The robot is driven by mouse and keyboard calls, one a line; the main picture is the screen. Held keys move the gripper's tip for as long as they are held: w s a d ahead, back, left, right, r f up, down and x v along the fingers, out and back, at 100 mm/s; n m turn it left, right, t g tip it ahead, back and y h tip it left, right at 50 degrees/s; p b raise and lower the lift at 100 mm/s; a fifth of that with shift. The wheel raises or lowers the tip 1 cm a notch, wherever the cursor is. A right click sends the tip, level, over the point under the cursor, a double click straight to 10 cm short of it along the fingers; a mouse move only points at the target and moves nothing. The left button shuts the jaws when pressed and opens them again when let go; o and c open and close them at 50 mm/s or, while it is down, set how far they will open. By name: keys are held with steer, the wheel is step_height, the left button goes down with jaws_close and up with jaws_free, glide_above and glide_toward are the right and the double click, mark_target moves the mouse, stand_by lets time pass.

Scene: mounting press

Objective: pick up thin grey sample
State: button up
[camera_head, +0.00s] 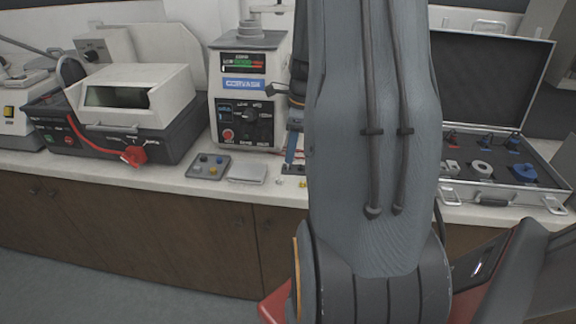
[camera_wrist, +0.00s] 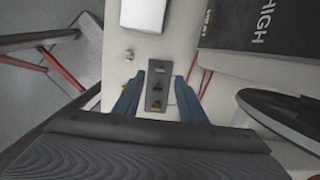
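In the wrist view a narrow dark grey holder (camera_wrist: 153,78) lies on the counter with several small pieces in a row. A small light grey piece (camera_wrist: 160,70) is at its far end; it may be the thin grey sample, but it is too small to be sure. A dark piece and a yellowish one are nearer. My gripper (camera_wrist: 159,77) is open, its blue fingers on either side of the holder, with nothing held between them. Whether they touch it I cannot tell. In the head view a blue finger (camera_head: 292,148) points down above the counter; my arm hides the rest.
A small silver piece (camera_wrist: 129,54) stands beside the holder. The press (camera_head: 248,90) stands close behind. An open case (camera_head: 487,172) is at right.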

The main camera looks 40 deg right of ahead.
mark_target(288, 165)
steer(key=shift+w+a+f+p, duration=0.2)
steer(key=shift+f+p, duration=0.15)
steer(key=shift+f, duration=0.8)
steer(key=shift+w+a+f+p, duration=0.15)
steer(key=shift+f+p, duration=0.2)
steer(key=shift+f, duration=0.8)
steer(key=shift+s, duration=0.1)
jaws_close()
